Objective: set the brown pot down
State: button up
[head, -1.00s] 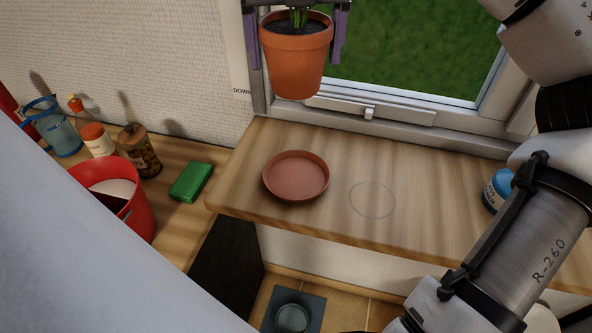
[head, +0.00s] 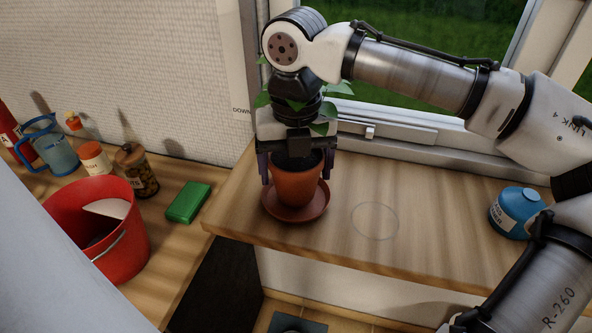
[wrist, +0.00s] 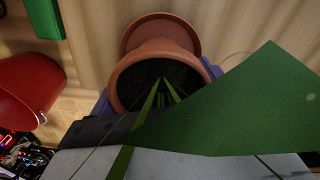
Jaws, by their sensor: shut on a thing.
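The brown pot (head: 296,187) is a terracotta pot with dark soil and a green-leaved plant. It is upright at the terracotta saucer (head: 318,208) on the wooden sill. I cannot tell whether its base touches the saucer. My gripper (head: 297,170) is shut on the pot, with purple fingers on both sides of its rim. My wrist and arm hide much of the plant. In the wrist view, the pot (wrist: 125,85) shows its rim and soil, with the saucer (wrist: 190,32) partly behind it and a large leaf covering the right.
A faint ring mark (head: 374,221) lies on bare sill right of the saucer. A blue tin (head: 516,213) stands farther right. On the left counter are a green block (head: 187,202), a red bucket (head: 122,250), a brown jar (head: 137,172) and a blue jug (head: 50,146). The window is behind.

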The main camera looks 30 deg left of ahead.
jog(key=shift+f, duration=0.45)
jog(key=o, duration=1.3)
jog(key=shift+f, duration=0.15)
notch_tip(320, 180, up, 12)
jog(key=shift+r, duration=0.15)
